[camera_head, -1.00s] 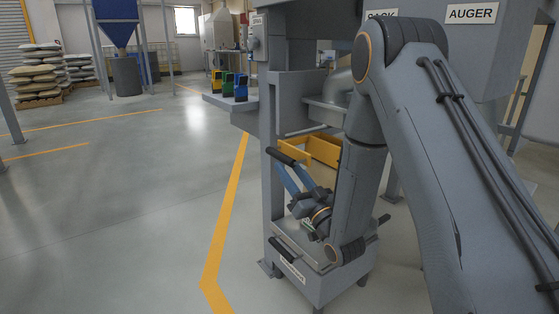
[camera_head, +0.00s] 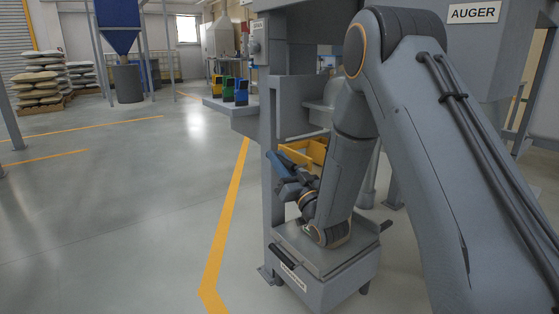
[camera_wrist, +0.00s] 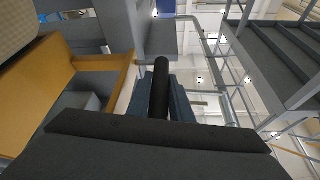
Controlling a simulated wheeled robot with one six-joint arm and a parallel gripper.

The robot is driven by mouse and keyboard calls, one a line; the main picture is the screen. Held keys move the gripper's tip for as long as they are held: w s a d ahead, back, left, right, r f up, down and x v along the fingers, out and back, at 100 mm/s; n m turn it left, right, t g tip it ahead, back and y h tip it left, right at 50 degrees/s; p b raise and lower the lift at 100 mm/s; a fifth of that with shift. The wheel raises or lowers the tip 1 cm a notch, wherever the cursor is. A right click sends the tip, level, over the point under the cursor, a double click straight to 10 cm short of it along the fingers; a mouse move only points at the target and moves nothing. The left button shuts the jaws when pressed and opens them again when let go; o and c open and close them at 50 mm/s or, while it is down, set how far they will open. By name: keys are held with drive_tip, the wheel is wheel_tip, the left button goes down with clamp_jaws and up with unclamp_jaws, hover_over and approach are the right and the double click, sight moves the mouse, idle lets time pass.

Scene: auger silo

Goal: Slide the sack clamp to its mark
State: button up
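The orange-yellow frame, which looks like the sack clamp (camera_head: 318,150), sits on the grey machine under the spout, partly hidden behind my arm. In the wrist view its orange side (camera_wrist: 98,62) fills the left. A dark round bar (camera_wrist: 161,88), seemingly its handle, runs up the middle of that view. My gripper (camera_head: 278,164) is at the bar, tilted up and to the left. In the wrist view its blue-grey fingers flank the bar closely, one on each side. Whether they press on it cannot be told. The mark is not visible.
A grey labelled box (camera_head: 322,262) with a black front handle stands low beneath my wrist. Blue, green and yellow bins (camera_head: 229,88) sit on a shelf. Open floor lies left of the yellow line.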

clamp_jaws()
drive_tip(key=shift+r+p, duration=2.2)
drive_tip(key=shift+r, duration=0.9)
drive_tip(key=o, duration=0.7)
unclamp_jaws()
drive_tip(key=shift+o, duration=0.4)
